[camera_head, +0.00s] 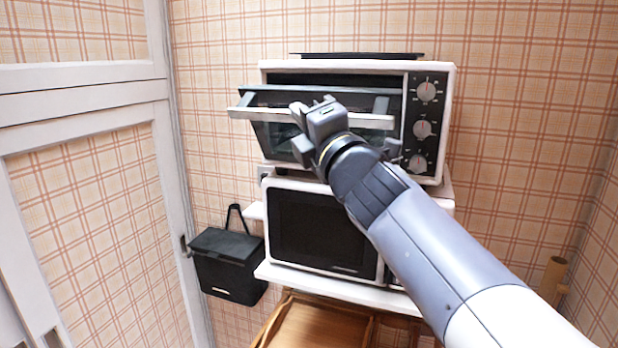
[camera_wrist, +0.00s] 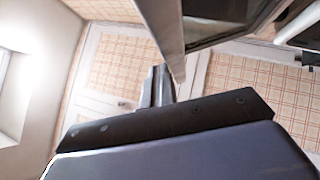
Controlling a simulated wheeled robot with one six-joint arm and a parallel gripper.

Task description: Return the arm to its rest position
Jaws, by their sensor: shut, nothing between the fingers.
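My arm reaches up from the lower right in the head view. My gripper (camera_head: 312,108) is shut and empty, in front of the toaster oven (camera_head: 447,125). The oven door (camera_head: 273,138) is tilted partly open, with its light handle (camera_head: 250,113) along the front edge. The gripper is close to the handle and overlaps it in the head view; I cannot tell whether they touch. In the wrist view, my gripper (camera_wrist: 160,85) shows beside a pale bar and a dark glass panel that look like the oven door.
A white microwave (camera_head: 318,228) stands under the oven on a white shelf (camera_head: 300,282). A black box (camera_head: 228,265) hangs at left. A white door frame (camera_head: 165,130) is further left. A wooden piece (camera_head: 325,325) sits below. Free room lies right of the oven.

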